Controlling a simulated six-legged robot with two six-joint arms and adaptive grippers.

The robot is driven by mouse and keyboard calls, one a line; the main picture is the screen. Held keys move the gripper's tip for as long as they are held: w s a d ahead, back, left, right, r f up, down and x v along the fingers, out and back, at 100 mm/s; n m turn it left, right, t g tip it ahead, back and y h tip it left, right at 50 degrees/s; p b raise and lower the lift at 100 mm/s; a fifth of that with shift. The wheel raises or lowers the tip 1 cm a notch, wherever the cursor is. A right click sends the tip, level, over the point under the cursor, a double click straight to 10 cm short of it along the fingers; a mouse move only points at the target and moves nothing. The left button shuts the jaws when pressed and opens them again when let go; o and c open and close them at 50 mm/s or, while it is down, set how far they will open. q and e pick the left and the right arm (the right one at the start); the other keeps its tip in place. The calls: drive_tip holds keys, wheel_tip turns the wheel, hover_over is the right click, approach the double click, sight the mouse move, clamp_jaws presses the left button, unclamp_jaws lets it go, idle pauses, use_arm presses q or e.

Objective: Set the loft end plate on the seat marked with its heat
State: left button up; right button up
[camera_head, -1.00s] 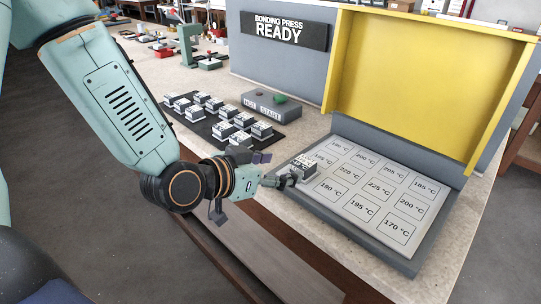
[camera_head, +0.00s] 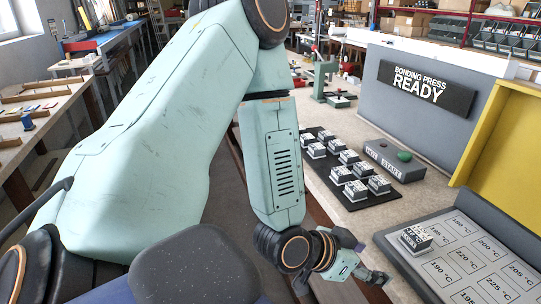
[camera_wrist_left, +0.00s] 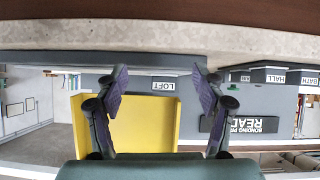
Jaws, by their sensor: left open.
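The loft end plate (camera_head: 413,240) is a dark block with a white printed top. My left gripper (camera_head: 376,278) is open, empty and apart from the plate, just off the bed's left edge. It also shows in the wrist view (camera_wrist_left: 160,76). My right gripper is not in view.
A black rack (camera_head: 374,201) with several other end plates lies behind the gripper. The grey START box (camera_head: 395,159), READY panel (camera_head: 427,87) and yellow guard (camera_head: 500,140) stand beyond. More seats marked with temperatures fill the bed to the right.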

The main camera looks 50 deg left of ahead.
use_arm(q)
drive_tip(key=s+a+f+n+g+y, duration=0.1)
drive_tip(key=s+f+n+g+y, duration=0.1)
drive_tip(key=s+f+g, duration=0.3)
drive_tip(key=s+a+f+n+g+y, duration=0.1)
drive_tip(key=s+f+g, duration=0.4)
drive_tip(key=s+f, duration=0.9)
drive_tip(key=s+y, duration=0.1)
drive_tip(key=s, duration=0.5)
drive_tip(key=shift+a+f+n, duration=0.2)
drive_tip(key=shift+n, duration=0.2)
